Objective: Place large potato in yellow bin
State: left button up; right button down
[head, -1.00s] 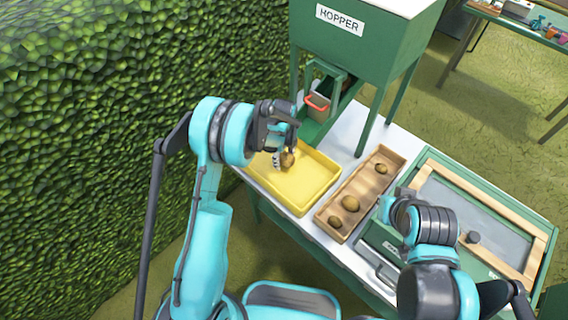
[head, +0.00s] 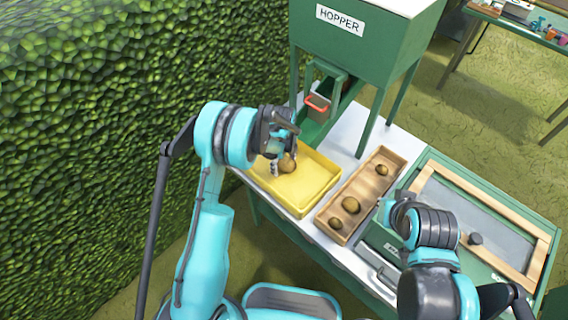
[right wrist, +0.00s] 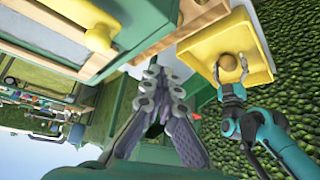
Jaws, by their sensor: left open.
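A brown potato (head: 287,164) is between the fingers of my left gripper (head: 283,162), over the far part of the yellow bin (head: 314,190). The fingers are open around it, and they partly hide it. In the right wrist view the potato (right wrist: 229,62) shows against the floor of the yellow bin (right wrist: 257,72), with the left gripper (right wrist: 232,80) at its lower side. I cannot tell whether it touches the bin floor. My right gripper (right wrist: 160,75) is empty in its own wrist view; its fingertips look close together, but their gap is unclear.
A wooden tray (head: 339,195) with several potatoes stands right of the bin. A green hopper (head: 350,50) with a red-handled chute (head: 318,104) rises behind the bin. A wood-framed green box (head: 487,190) is at the right. A hedge (head: 90,120) lines the left.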

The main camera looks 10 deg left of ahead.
pick_arm(q)
notch_tip(320, 180, up, 12)
jog(key=p, duration=0.3)
jog(key=shift+f, duration=0.1)
jog(key=s+a+r+n+t, duration=0.35)
jog(key=s+r+n, duration=0.75)
jog(key=r, duration=0.5)
jog(key=s+a+r+n+t, duration=0.1)
jog(key=s+n+t, duration=0.1)
jog(key=s+n, duration=0.4)
jog(key=s+a+r+n+t, duration=0.1)
jog(key=s+a+n, duration=0.1)
jog(key=s+n, duration=0.5)
jog(key=shift+s+a+n+t, duration=0.3)
jog(key=shift+s+t, duration=0.05)
jog(key=shift+s, duration=0.3)
